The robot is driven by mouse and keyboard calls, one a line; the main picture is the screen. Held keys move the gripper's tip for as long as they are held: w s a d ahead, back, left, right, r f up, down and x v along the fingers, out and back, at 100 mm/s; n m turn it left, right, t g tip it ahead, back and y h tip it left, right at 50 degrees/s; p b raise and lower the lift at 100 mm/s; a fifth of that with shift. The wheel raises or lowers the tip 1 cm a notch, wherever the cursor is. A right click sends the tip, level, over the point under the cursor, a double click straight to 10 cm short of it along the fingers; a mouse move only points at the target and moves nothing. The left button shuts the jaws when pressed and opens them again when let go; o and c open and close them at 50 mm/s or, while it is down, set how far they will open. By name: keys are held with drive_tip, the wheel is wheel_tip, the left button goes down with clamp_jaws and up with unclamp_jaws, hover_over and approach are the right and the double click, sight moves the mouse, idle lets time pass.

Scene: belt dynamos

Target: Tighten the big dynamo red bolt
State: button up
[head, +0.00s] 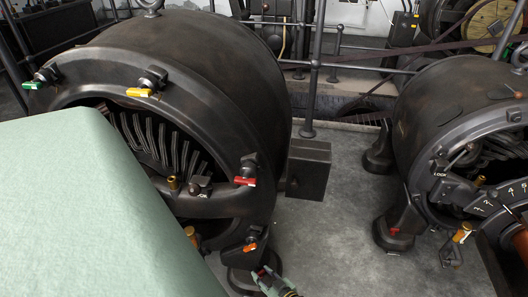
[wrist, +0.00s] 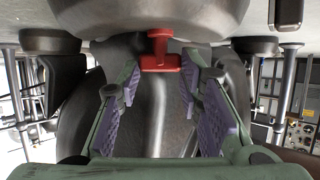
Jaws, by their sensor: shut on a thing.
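The big dynamo (head: 205,95) fills the left and middle of the head view. A red T-shaped bolt (wrist: 160,52) shows at the centre of the wrist view, on the dark casting, with its crossbar between my fingertips. In the head view my gripper (head: 268,279) is low at the bottom, by the big dynamo's foot, with a bit of red between the fingers. My gripper (wrist: 160,65) is shut on this red bolt, one purple-padded finger on each side. Another red-handled bolt (head: 245,181) sits higher on the big dynamo's rim, clear of my gripper.
The rim also carries green (head: 35,85), yellow (head: 139,92) and orange (head: 250,247) handles. A dark box (head: 308,169) stands beside the dynamo. A smaller dynamo (head: 460,120) is on the right. Bare concrete floor (head: 335,235) lies between them. My pale green arm covers the lower left.

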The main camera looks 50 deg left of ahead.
drive_tip(key=o, duration=1.2)
drive_tip(key=shift+c, duration=0.2)
drive_tip(key=shift+d, duration=0.1)
drive_tip(key=v, duration=1.1)
drive_tip(key=shift+d+r, duration=0.15)
drive_tip(key=shift+d, duration=0.25)
